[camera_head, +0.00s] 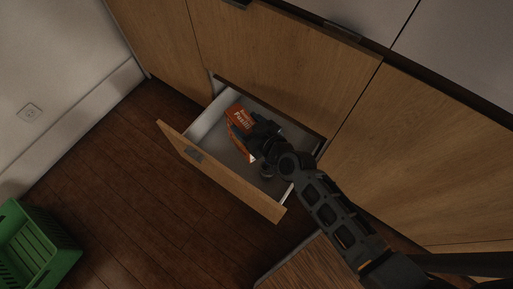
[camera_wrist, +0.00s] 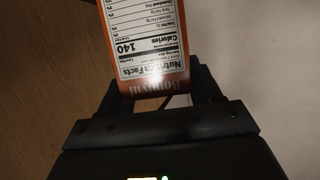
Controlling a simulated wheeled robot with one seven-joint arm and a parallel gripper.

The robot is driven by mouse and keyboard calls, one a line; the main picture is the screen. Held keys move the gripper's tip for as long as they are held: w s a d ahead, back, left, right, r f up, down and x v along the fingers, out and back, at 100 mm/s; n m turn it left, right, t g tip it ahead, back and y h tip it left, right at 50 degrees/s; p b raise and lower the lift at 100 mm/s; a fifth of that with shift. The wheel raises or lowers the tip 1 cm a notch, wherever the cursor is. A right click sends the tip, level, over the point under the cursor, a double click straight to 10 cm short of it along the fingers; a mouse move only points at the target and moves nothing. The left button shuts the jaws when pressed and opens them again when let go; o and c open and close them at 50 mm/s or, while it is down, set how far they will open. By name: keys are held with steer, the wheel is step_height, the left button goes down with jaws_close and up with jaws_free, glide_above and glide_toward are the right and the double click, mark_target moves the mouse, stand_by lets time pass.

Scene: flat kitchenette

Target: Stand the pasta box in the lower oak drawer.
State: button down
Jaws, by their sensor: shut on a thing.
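The orange pasta box (camera_head: 239,118) is at the open lower oak drawer (camera_head: 220,168), in its back left part as the head view shows it. My gripper (camera_head: 262,137) is shut on the box and reaches over the drawer from the right. In the wrist view the box (camera_wrist: 146,42) shows its white nutrition label and sits between the two fingers of my gripper (camera_wrist: 155,95). My gripper and wrist hide part of the box. I cannot tell whether the box's base touches the drawer floor.
The drawer's pale interior (camera_head: 208,122) looks otherwise empty where it shows. Oak cabinet fronts (camera_head: 285,60) rise behind it. A green crate (camera_head: 38,245) stands on the dark wooden floor (camera_head: 130,190) at the lower left. A wooden surface (camera_head: 305,268) lies at the bottom, near my arm.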

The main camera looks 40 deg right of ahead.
steer(key=w+f+n+y+b, duration=0.2)
steer(key=w+f+b, duration=0.2)
steer(key=f+b, duration=0.8)
steer(key=w+f+n+y+b, duration=0.15)
steer(key=w+f+b, duration=0.25)
steer(key=f+b, duration=0.85)
steer(key=w+f+b, duration=0.8)
steer(key=w+b, duration=0.2)
steer(key=w, duration=0.1)
steer(key=shift+w+a+g, duration=0.15)
steer(key=shift+w+g, duration=0.15)
steer(key=shift+w, duration=0.1)
steer(key=shift+f+y, duration=0.15)
steer(key=shift+y, duration=0.1)
steer(key=shift+c, duration=1)
jaws_free()
steer(key=shift+f, duration=0.15)
